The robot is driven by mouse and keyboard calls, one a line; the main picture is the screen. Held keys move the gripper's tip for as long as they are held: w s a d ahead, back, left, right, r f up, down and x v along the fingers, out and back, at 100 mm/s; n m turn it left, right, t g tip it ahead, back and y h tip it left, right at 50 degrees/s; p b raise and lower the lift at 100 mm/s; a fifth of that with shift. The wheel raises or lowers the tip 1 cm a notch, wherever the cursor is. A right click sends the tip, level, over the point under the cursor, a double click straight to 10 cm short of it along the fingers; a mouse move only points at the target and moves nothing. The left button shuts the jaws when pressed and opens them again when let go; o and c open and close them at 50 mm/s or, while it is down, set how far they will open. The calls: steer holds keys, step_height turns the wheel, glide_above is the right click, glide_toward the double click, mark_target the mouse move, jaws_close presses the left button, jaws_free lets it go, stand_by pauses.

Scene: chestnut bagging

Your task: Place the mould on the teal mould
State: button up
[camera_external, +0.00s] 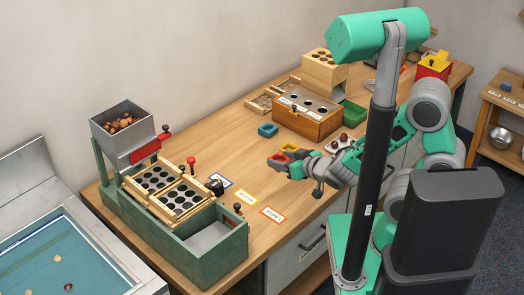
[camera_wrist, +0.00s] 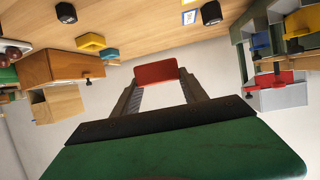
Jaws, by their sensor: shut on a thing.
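My gripper (camera_external: 281,160) is shut on a red mould, whose end face (camera_wrist: 157,71) shows between the two fingers in the wrist view. It is held above the table, towards its front edge. The teal mould (camera_external: 268,130) sits on the table behind and left of my gripper, apart from the held mould. It also shows in the wrist view (camera_wrist: 110,53), partly behind a yellow mould (camera_wrist: 90,41). The yellow mould (camera_external: 289,147) lies between the teal mould and my gripper in the external view. The red mould's underside is hidden.
A green tray (camera_external: 354,114) is further right. A green machine with a hopper and perforated plates (camera_external: 222,250) fills the left. Label cards (camera_external: 272,214) lie at the front. Bare table lies left of the teal mould.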

steer(key=shift+m+h, duration=0.3)
steer(key=w+f+b, duration=0.1)
steer(key=w+b, duration=0.1)
steer(key=w+f, duration=0.1)
steer(key=w, duration=0.1)
steer(key=shift+a+f+b, duration=0.25)
steer(key=shift+f+b, duration=0.05)
steer(key=shift+b, duration=0.1)
steer(key=w+d+r+n+y+b, duration=0.1)
steer(key=w+d+r+b, duration=0.15)
steer(key=w, duration=0.35)
steer(key=w+d+r+g+b, duration=0.1)
steer(key=w+b, duration=0.2)
steer(key=w, duration=0.3)
steer(key=w+d+r+n+y+b, duration=0.1)
steer(key=w+r+b, duration=0.15)
steer(key=w, duration=0.35)
glide_above(271, 129)
step_height(271, 129, down, 10)
steer(key=shift+r+b, duration=0.1)
steer(key=shift+b, duration=0.25)
steer(key=shift+w+f, duration=0.15)
steer(key=shift+f, duration=1.5)
steer(key=shift+f, duration=0.1)
steer(key=o, duration=1.4)
